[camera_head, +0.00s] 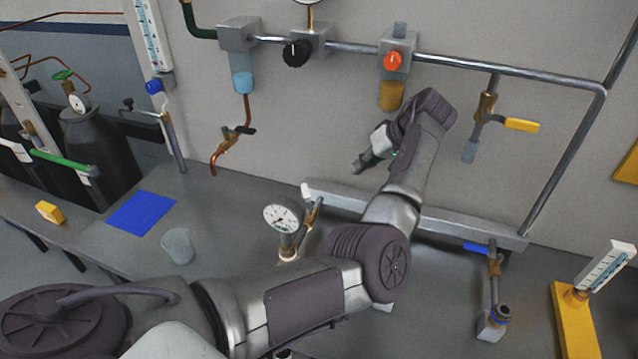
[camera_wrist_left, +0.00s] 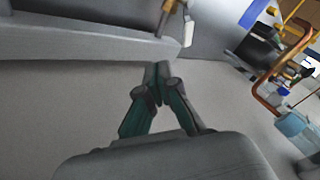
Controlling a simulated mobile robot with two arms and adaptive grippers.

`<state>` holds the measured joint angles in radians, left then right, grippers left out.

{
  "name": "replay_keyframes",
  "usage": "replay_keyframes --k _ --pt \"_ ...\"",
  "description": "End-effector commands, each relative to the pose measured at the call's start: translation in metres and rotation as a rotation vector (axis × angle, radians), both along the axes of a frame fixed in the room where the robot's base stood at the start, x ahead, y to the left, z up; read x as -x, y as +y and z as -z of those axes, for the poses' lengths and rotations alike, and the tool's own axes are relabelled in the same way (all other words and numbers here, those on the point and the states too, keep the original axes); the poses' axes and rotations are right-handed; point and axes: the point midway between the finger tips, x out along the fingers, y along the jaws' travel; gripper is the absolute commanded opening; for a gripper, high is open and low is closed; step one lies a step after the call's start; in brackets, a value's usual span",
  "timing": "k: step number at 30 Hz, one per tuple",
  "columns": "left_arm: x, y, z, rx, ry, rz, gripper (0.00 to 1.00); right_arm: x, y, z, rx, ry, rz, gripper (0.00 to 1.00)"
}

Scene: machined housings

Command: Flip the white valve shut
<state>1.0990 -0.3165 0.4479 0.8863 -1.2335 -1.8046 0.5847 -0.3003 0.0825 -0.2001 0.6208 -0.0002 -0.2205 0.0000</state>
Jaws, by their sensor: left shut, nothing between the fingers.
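The white valve handle (camera_head: 307,190) sticks up from a brass valve body (camera_head: 314,210) beside a round gauge, at the front of the grey wall beam. In the left wrist view the white handle (camera_wrist_left: 188,33) shows past the fingertips, near the end of the brass piece (camera_wrist_left: 167,8). My left gripper (camera_head: 360,164) is shut and empty. It is in front of the wall, to the right of and above the white handle in the head view, apart from it. In the left wrist view its fingertips (camera_wrist_left: 157,73) are together. My right gripper is not in view.
The pressure gauge (camera_head: 282,217) stands close by the white handle. The grey beam (camera_head: 460,229) runs along the wall base. A yellow-handled valve (camera_head: 521,125) and a blue-handled valve (camera_head: 477,249) are to the right. A clear cup (camera_head: 178,245) and blue sheet (camera_head: 141,212) lie left.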

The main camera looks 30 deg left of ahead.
Motion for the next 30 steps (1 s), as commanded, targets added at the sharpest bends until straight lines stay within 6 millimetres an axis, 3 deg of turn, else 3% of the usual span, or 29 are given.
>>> replay_keyframes --k 8,21,24,30 --pt "0.001 0.009 0.01 -0.001 0.002 0.0 0.0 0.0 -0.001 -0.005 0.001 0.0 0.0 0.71" --pt "0.008 0.062 0.079 -0.001 0.004 0.0 0.0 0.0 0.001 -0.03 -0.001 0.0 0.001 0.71" --pt "0.02 0.073 0.076 -0.001 -0.001 -0.002 0.0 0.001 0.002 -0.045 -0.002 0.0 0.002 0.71" --pt "0.033 0.087 0.078 -0.001 0.001 0.001 0.0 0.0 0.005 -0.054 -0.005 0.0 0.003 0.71"
